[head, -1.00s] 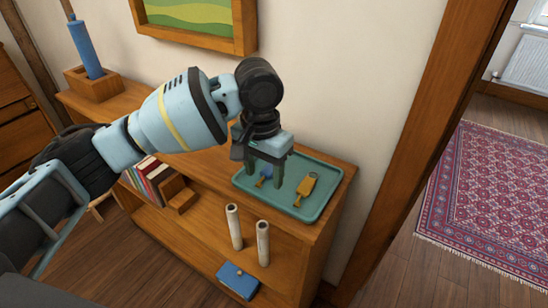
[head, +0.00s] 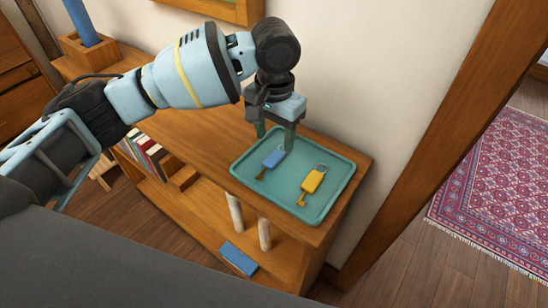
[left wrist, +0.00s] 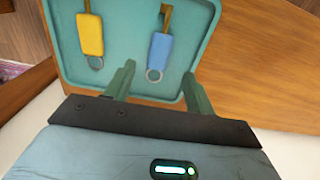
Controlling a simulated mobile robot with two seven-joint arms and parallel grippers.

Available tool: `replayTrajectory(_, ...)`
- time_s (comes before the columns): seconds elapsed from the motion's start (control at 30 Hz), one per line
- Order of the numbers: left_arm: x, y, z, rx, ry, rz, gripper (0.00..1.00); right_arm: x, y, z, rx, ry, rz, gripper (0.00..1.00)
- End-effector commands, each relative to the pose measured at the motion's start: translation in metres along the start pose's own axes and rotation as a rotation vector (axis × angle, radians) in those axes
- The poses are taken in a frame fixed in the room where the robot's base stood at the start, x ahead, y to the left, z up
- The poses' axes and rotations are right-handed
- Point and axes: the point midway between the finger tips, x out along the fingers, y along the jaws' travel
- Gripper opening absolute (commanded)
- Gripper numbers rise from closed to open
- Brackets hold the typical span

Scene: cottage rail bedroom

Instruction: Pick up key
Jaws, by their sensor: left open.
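Two keys lie in a teal tray (head: 330,207) on the shelf top. The blue key (head: 272,161) lies on the left and the yellow key (head: 312,182) on the right. My left gripper (head: 275,145) is open and empty above the tray's back edge, near the blue key. In the left wrist view, the blue key (left wrist: 160,50) lies just beyond and between the open fingers (left wrist: 158,85). The yellow key (left wrist: 90,34) is to the left, outside the fingers. My right gripper is not in view.
The wooden shelf (head: 215,160) stands against the wall, with books (head: 148,152) and two pale cylinders (head: 265,233) below. A blue box (head: 238,258) lies lower down. A blue cylinder (head: 80,22) stands in a wooden holder at the back left. A patterned rug (head: 490,185) lies at the right.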

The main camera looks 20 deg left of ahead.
Motion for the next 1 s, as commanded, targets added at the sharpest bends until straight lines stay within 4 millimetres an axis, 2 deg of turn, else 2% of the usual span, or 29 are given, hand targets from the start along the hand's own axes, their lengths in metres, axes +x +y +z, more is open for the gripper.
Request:
replayTrajectory(0.13, 0.007, 0.0, -0.001, 0.0, -0.001, -0.001, 0.55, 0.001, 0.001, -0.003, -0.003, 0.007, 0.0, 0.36)
replayTrajectory(0.43, 0.046, 0.002, -0.004, 0.0, 0.0, -0.001, 0.55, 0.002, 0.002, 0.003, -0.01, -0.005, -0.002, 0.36)
replayTrajectory(0.73, 0.051, 0.002, -0.004, 0.0, 0.003, -0.001, 0.55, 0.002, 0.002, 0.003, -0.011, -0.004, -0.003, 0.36)
replayTrajectory(0.77, 0.051, 0.002, -0.004, 0.0, 0.003, -0.001, 0.53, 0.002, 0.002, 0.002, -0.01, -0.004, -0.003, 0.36)
replayTrajectory(1.0, 0.05, 0.002, -0.004, 0.0, 0.003, -0.001, 0.22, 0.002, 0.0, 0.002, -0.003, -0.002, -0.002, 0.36)
